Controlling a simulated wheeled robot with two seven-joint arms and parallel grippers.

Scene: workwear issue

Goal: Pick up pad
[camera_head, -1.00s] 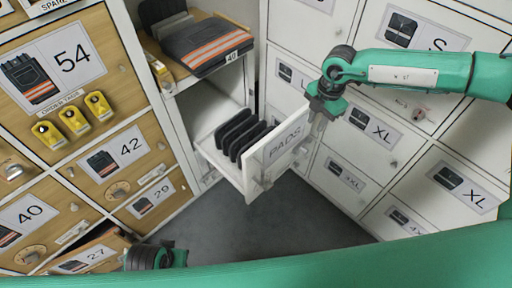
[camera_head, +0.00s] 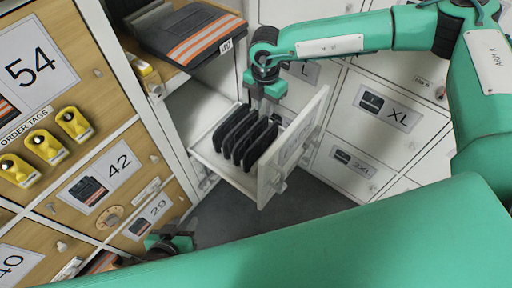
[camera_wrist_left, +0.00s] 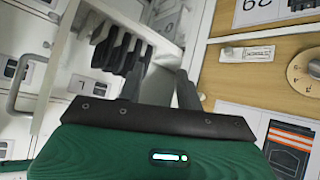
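Several black pads (camera_head: 240,135) stand upright in a row inside the pulled-out white drawer (camera_head: 298,150). The pads also show in the left wrist view (camera_wrist_left: 118,48). My right gripper (camera_head: 262,108) points down at the back right end of the row, just above or beside the pads. Whether it touches one is unclear, and its fingertips are too small and partly hidden to judge. My left gripper (camera_head: 176,238) is low, left of and below the drawer. In the left wrist view its two fingers (camera_wrist_left: 158,82) are apart with nothing between them.
A wooden cabinet with numbered fronts (camera_head: 105,180) and yellow order tags (camera_head: 45,147) is on the left. White locker doors (camera_head: 375,115) stand behind and right. A folded dark garment with orange stripes (camera_head: 190,40) lies on the shelf above the drawer. Grey floor is clear below.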

